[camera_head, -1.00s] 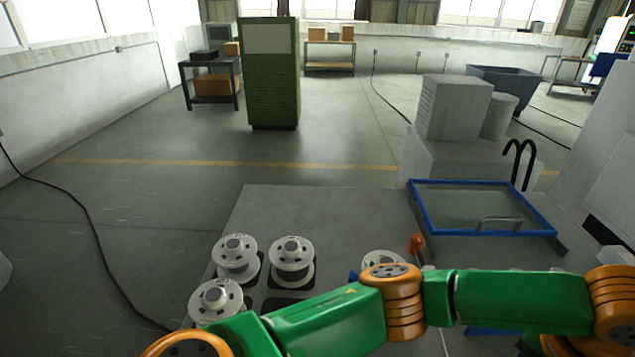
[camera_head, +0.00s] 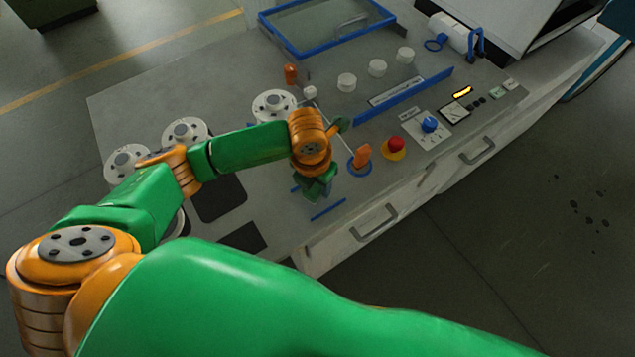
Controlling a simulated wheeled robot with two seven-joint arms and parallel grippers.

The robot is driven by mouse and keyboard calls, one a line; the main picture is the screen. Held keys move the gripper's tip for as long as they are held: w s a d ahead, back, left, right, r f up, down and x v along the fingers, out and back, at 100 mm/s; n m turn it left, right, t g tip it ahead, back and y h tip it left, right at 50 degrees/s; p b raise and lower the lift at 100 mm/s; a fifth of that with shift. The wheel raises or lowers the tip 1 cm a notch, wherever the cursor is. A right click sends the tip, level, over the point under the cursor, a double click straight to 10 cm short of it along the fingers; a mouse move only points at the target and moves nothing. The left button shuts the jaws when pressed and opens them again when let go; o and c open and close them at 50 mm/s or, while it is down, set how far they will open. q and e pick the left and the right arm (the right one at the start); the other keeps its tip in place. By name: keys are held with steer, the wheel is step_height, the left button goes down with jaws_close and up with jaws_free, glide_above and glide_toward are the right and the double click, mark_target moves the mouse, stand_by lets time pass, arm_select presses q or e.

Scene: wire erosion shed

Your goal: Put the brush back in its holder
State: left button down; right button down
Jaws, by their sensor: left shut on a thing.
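My left arm reaches in from the left, its wrist over the front part of the grey worktop. My left gripper (camera_head: 318,186) points down below the orange wrist joint. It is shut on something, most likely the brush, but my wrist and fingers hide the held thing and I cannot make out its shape. Just right of the gripper, an orange upright piece (camera_head: 362,155) stands in a blue ring on the worktop. I cannot tell whether this is the holder. Blue strips (camera_head: 328,209) lie beside the gripper. My right gripper is not in view.
White spools (camera_head: 274,105) stand left and behind my wrist. An orange peg (camera_head: 290,74), several white knobs (camera_head: 347,82) and a blue-framed glass lid (camera_head: 326,24) are farther back. A red button (camera_head: 395,145) and a blue knob (camera_head: 429,124) sit to the right. Drawers line the front.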

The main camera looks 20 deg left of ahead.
arm_select(q)
steer(key=shift+d+f, duration=0.1)
steer(key=shift+f, duration=0.9)
steer(key=shift+w, duration=0.1)
steer(key=shift+f, duration=0.1)
steer(key=c, duration=0.7)
jaws_free()
